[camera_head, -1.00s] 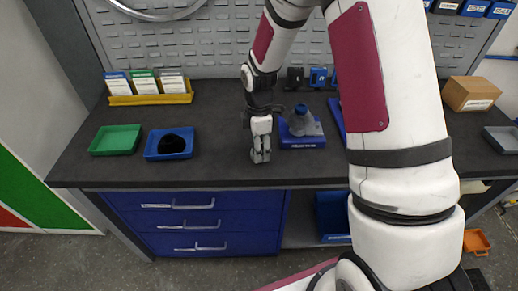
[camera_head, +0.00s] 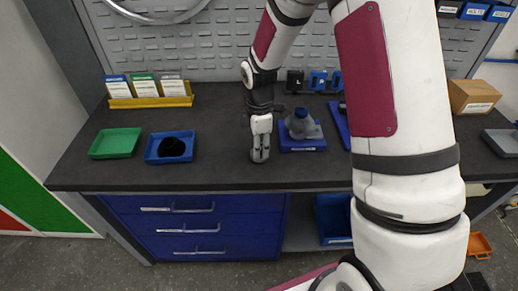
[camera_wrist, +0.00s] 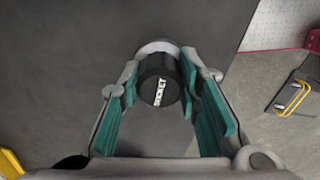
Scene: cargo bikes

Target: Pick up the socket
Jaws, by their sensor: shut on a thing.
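The socket (camera_wrist: 158,88) is a short dark cylinder with a lighter metal ring and white lettering on its end. In the wrist view it sits between the teal-padded fingers of my gripper (camera_wrist: 160,96), which are shut on it. In the head view my gripper (camera_head: 260,154) points down at the dark worktop, near its front edge and left of a blue stand. The socket is hidden or too small to make out there.
On the dark worktop (camera_head: 222,172), a green tray (camera_head: 115,143) and a blue tray (camera_head: 157,152) holding a black item stand to the left. The blue stand (camera_head: 303,145) with a grey item is close right of my gripper. A cardboard box (camera_head: 473,96) stands far right.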

